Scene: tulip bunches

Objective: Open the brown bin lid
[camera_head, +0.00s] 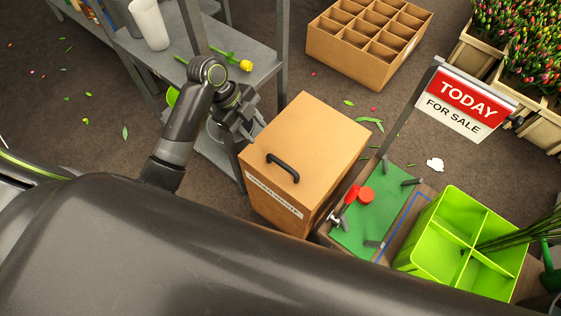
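The brown bin (297,213) stands on the floor in the middle of the view. Its flat lid (318,132) lies closed on top. A dark bar handle (283,167) is fixed near the lid's front edge, above a pale label strip on the front face. My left gripper (243,117) is at the bin's back left, beside the lid's left edge and apart from the handle. Its fingers are dark and bunched, so I cannot tell how far apart they are. My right gripper is not in view.
A grey metal shelf table (190,62) with a white cup (149,24) and a yellow tulip (246,65) stands to the left. A green mat (372,222), a lime divided box (458,238) and a "TODAY" sign (467,101) are right. A cardboard divider box (352,66) sits behind.

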